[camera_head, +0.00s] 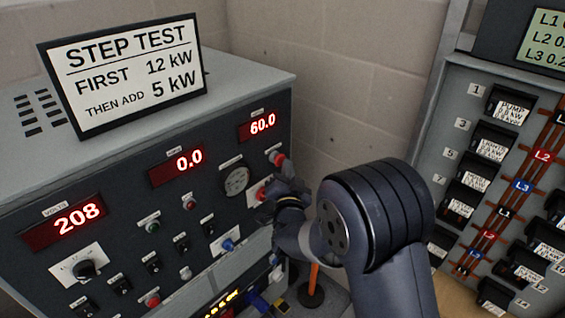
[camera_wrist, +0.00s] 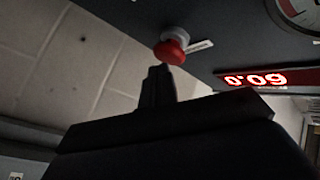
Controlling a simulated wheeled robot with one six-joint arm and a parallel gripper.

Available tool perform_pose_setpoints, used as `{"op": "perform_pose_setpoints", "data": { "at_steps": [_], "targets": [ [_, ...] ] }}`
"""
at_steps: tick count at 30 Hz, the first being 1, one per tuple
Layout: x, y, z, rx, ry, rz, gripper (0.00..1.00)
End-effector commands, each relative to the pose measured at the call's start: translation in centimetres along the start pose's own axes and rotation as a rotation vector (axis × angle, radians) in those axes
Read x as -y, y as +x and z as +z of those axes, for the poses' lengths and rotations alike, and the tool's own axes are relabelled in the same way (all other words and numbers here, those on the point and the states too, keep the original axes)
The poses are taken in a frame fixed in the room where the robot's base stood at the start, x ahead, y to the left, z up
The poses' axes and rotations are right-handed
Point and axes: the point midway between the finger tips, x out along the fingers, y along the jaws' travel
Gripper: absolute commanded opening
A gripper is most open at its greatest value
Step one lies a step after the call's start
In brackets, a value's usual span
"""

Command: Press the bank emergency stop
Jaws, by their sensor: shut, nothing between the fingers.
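A red mushroom button (camera_head: 277,158) sits on the dark panel just below and right of the 60.0 display. It also shows in the wrist view (camera_wrist: 172,48), on a grey collar with a small unreadable label beside it. My gripper (camera_wrist: 160,72) is shut and empty, its tip close to this button; whether they touch cannot be told. In the head view my gripper (camera_head: 281,188) is in front of the panel, just below that button. Another red part (camera_head: 261,191) on a pale plate is partly hidden beside my gripper.
A STEP TEST sign (camera_head: 125,75) stands on top. A breaker panel (camera_head: 453,120) is at the right, with a block wall between.

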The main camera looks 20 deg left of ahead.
Motion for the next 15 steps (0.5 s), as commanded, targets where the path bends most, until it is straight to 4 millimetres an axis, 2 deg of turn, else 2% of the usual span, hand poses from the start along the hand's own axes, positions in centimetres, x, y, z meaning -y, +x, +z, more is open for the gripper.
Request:
{"op": "perform_pose_setpoints", "data": {
  "at_steps": [15],
  "targets": [
    [0.28, 0.35, 0.22, -0.001, 0.001, 0.000, 0.00]
  ]
}}
